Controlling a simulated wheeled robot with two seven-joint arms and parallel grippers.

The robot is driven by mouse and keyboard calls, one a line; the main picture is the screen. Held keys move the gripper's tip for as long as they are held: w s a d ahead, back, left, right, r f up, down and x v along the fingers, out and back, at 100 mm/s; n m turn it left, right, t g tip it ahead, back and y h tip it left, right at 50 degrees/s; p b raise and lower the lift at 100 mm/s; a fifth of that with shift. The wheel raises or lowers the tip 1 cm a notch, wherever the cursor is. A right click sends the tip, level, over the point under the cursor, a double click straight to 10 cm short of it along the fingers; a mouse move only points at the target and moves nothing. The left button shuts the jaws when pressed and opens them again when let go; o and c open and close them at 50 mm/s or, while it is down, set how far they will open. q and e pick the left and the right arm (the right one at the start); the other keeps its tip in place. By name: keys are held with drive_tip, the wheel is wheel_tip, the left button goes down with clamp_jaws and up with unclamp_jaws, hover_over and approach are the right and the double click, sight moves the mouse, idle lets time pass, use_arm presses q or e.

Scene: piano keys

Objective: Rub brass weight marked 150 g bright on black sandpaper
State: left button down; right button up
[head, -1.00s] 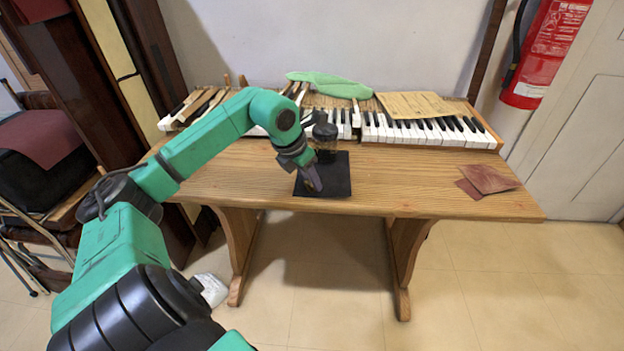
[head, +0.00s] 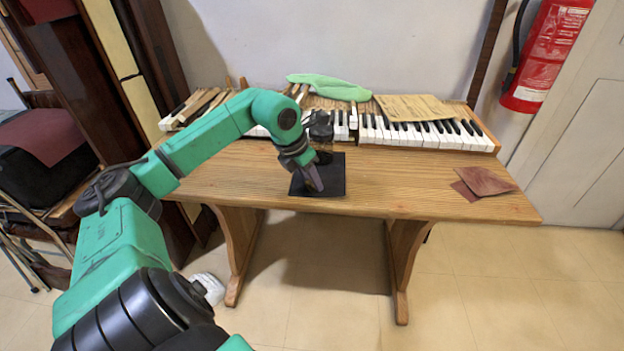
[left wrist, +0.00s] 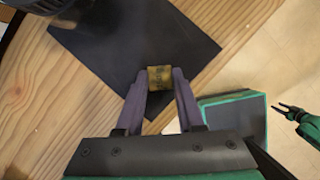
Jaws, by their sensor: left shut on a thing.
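A small brass weight (left wrist: 159,77) is held between the fingertips of my left gripper (left wrist: 159,84) in the left wrist view. Its marking cannot be read. My left gripper (head: 316,182) is over the black sandpaper (head: 335,183) in the head view, where its fingers hide the weight. The sandpaper (left wrist: 110,38) lies flat on the table under the weight; I cannot tell whether they touch. My right gripper (left wrist: 284,108) is small at the right edge of the left wrist view, empty, with its fingers apart.
A dark-lidded jar (head: 321,128) stands just behind the sandpaper. Piano keys (head: 420,133) line the back of the wooden table (head: 400,180), with a green cloth (head: 330,86) and a tan sheet (head: 412,107) above. Brown sandpaper sheets (head: 485,181) lie at right. The table between is clear.

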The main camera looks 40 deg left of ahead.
use_arm(q)
wheel_tip(320, 180, up, 2)
drive_tip(key=shift+w+d+r+p, duration=0.1)
drive_tip(key=shift+r+p, duration=0.05)
drive_tip(key=shift+p, duration=0.35)
drive_tip(key=shift+r+p, duration=0.4)
drive_tip(key=shift+r, duration=0.2)
drive_tip(key=shift+r+p, duration=0.4)
drive_tip(key=shift+r, duration=0.2)
drive_tip(key=shift+r+p, duration=0.8)
drive_tip(key=shift+r, duration=0.35)
drive_tip(key=shift+r+p, duration=0.35)
drive_tip(key=shift+r, duration=0.2)
